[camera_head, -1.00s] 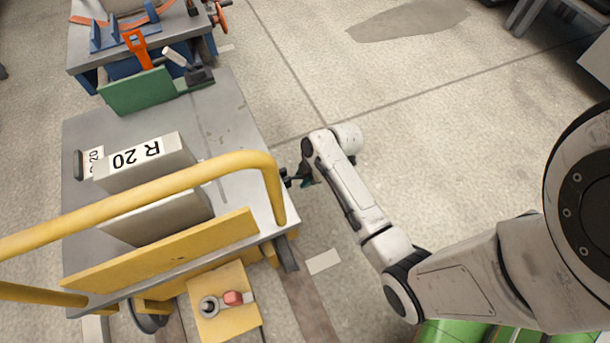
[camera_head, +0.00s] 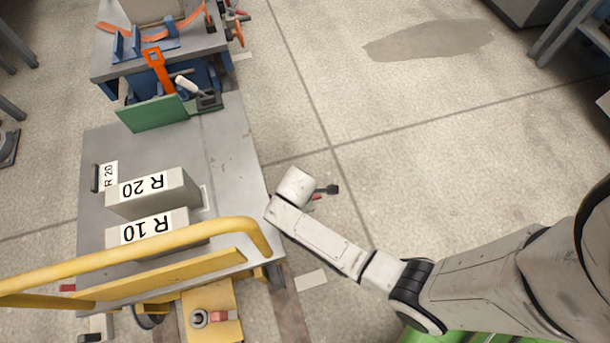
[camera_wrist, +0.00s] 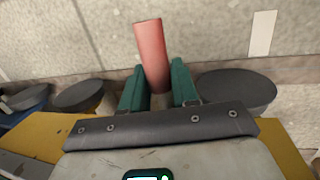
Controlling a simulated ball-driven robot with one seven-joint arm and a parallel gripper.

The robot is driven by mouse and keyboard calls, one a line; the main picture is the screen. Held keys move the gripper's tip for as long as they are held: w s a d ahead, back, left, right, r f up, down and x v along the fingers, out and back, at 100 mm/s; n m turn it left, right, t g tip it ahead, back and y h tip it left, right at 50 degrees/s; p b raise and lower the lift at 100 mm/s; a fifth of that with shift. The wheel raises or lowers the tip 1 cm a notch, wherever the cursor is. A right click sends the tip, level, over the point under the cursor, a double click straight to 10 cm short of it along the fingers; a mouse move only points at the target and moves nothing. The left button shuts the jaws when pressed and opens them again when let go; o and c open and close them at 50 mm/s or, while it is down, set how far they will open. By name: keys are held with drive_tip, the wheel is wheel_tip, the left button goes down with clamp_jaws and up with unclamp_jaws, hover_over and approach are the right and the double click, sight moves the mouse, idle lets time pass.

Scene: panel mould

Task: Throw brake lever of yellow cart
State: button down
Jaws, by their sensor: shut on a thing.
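The yellow cart has a grey deck (camera_head: 225,150), a yellow push rail (camera_head: 120,258) and yellow end parts, at the left in the head view. My gripper (camera_wrist: 157,84) has its teal fingers on either side of a red cylindrical grip (camera_wrist: 151,50) in the wrist view and is shut on it. The grip's end sticks out past the fingertips. In the head view my wrist is beside the deck's right edge and hides most of the gripper. A small red piece (camera_head: 316,197) and a dark stub show just past the wrist. The grip's lower part is hidden.
Grey blocks marked R 20 (camera_head: 150,190) and R 10 (camera_head: 155,228) stand on the deck, with a green panel (camera_head: 152,113) at its far end. Another red-tipped part (camera_head: 220,316) is on a yellow plate at the bottom. Open floor (camera_head: 420,160) lies right of the cart.

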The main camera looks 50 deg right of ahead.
drive_tip(key=shift+w+r+g+h+p, duration=0.1)
drive_tip(key=shift+r+g+h+p, duration=0.3)
drive_tip(key=shift+r+h+p, duration=0.3)
drive_tip(key=shift+f, duration=0.1)
drive_tip(key=c, duration=1)
unclamp_jaws()
drive_tip(key=shift+o, duration=0.2)
